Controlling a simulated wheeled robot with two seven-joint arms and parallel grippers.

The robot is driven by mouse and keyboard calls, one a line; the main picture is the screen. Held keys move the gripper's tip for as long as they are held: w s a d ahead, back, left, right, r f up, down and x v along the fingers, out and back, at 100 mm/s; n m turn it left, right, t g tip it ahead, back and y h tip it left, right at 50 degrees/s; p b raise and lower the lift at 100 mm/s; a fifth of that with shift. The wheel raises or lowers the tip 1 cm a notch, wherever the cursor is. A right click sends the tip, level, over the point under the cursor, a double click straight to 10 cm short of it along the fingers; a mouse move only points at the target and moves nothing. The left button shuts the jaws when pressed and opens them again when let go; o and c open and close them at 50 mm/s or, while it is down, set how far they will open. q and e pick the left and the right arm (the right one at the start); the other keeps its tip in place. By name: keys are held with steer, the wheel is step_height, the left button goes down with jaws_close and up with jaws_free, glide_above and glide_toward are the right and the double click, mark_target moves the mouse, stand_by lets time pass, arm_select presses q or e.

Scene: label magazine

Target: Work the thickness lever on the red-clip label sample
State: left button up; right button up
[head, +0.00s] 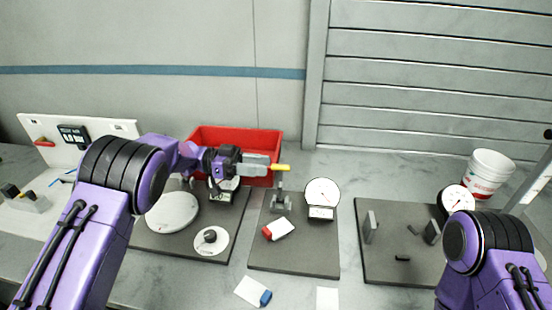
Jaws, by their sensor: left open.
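The red-clip label sample (282,228), a white label with a red clip at its left end, lies on the middle dark mat (295,262). Behind it stands a small grey post (280,201), and to its right a white-faced dial gauge (322,192).
A red bin (240,139) stands behind my left gripper. A blue-clip sample (253,291) lies in front of the mats. The left mat holds a white disc (172,212); the right mat holds grey blocks (370,228). A white bucket (487,172) stands at far right.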

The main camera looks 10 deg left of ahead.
mark_target(276, 165)
arm_select(q)
steer(key=d, duration=0.1)
steer(key=w+d+p, duration=0.1)
steer(key=d, duration=0.2)
steer(key=shift+w+d+f, duration=0.25)
steer(key=shift+f, duration=0.15)
steer(key=shift+w+d+f, duration=0.1)
steer(key=shift+f, duration=0.05)
steer(key=shift+s+r, duration=0.2)
steer(key=shift+s, duration=0.25)
steer(key=shift+c, duration=0.5)
jaws_close()
arm_select(e)
steer(key=shift+w+r, duration=0.25)
steer(key=shift+r, duration=0.75)
